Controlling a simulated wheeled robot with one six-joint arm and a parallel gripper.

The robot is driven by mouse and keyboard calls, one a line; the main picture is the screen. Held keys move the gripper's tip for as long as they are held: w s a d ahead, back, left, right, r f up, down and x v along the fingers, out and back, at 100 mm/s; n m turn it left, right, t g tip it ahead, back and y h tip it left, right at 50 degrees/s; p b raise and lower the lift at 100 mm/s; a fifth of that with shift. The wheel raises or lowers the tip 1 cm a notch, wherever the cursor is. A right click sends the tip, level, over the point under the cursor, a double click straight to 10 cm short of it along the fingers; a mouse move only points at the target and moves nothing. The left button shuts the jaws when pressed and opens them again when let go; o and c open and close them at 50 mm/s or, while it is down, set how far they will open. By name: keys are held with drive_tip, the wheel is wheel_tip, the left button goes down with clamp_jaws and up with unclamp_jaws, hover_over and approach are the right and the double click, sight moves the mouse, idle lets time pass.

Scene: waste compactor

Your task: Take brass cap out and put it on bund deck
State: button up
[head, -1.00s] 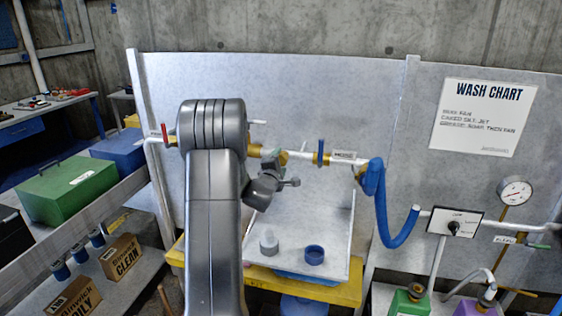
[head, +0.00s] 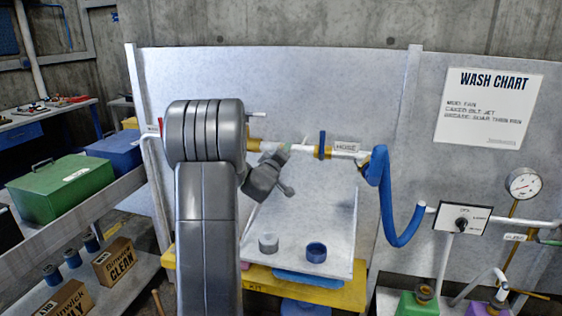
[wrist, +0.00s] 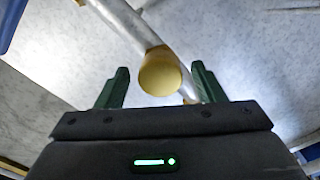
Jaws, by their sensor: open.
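A rounded brass cap (wrist: 160,74) sits at the end of a pale pipe in the wrist view. My gripper (wrist: 153,84) is open, with one dark green finger on each side of the cap and visible room between. In the head view my gripper (head: 277,155) is at the horizontal wash pipe, small and partly hidden by my own arm. I cannot clearly pick out the cap there. A yellow deck (head: 342,298), which may be the bund deck, lies below the pipe under a pale tray (head: 345,225).
A grey ring (head: 268,243) and a blue ring (head: 316,252) sit on the tray. A green box (head: 62,190) stands on the left bench. The tray is bare between the rings and the back wall.

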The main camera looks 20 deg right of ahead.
drive_tip(key=m+b, duration=0.6)
drive_tip(key=m, duration=0.4)
drive_tip(key=shift+m, duration=0.3)
drive_tip(key=shift+c, duration=0.4)
drive_tip(key=c, duration=1)
drive_tip(key=shift+n+p, duration=2.6)
drive_tip(key=shift+p, duration=0.3)
